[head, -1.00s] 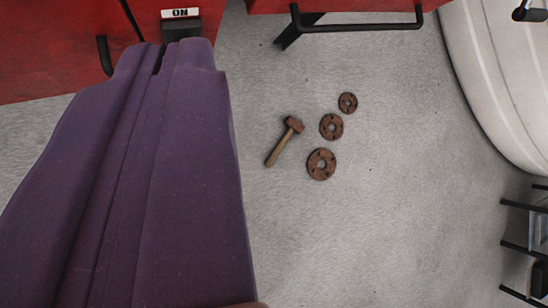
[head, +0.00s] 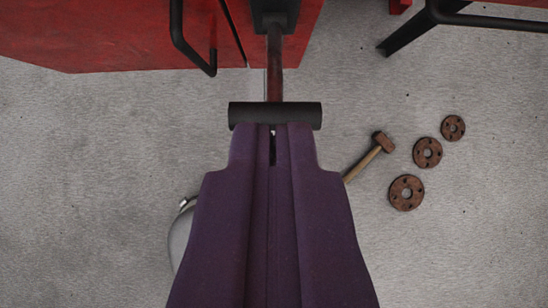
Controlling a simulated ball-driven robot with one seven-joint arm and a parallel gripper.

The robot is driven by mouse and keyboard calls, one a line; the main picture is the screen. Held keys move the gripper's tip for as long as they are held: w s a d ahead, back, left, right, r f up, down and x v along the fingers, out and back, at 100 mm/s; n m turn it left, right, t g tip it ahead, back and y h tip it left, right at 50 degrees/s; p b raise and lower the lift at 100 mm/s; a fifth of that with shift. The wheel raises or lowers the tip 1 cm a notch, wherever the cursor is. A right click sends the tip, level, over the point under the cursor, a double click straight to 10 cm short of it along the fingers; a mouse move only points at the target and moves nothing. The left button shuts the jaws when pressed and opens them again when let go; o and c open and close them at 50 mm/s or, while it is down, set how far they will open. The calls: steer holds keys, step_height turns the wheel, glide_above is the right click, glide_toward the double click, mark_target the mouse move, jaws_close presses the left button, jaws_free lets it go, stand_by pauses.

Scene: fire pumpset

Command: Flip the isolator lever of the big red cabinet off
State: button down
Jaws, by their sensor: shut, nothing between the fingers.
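The big red cabinet (head: 110,35) fills the top left of the head view. Its isolator lever has a dark mount (head: 275,14), a reddish-brown shaft (head: 274,65) and a black crossbar handle (head: 245,114). The lever points from the cabinet toward my gripper. My purple gripper (head: 273,132) is shut and empty, its tips right at the lower edge of the crossbar. I cannot tell whether they touch it. The ON label is not visible now.
A black bent handle (head: 178,30) sticks out of the cabinet left of the lever. A hammer (head: 370,157) and rusty flanges (head: 406,192) lie on the grey floor at right. A black bar frame (head: 450,18) stands at top right. A pale rounded object (head: 181,232) is partly hidden behind my gripper.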

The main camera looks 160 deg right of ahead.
steer(key=b, duration=0.2)
glide_above(274, 87)
steer(key=s, duration=0.2)
steer(key=f, duration=0.5)
steer(key=shift+s+d+f, duration=0.2)
steer(key=shift+d+f, duration=0.05)
steer(key=shift+d, duration=0.05)
steer(key=f, duration=0.1)
steer(key=f+b, duration=0.1)
steer(key=f, duration=0.1)
steer(key=shift+s+d+f, duration=0.1)
steer(key=shift+s, duration=0.15)
steer(key=shift+f, duration=0.3)
steer(key=shift+b, duration=0.3)
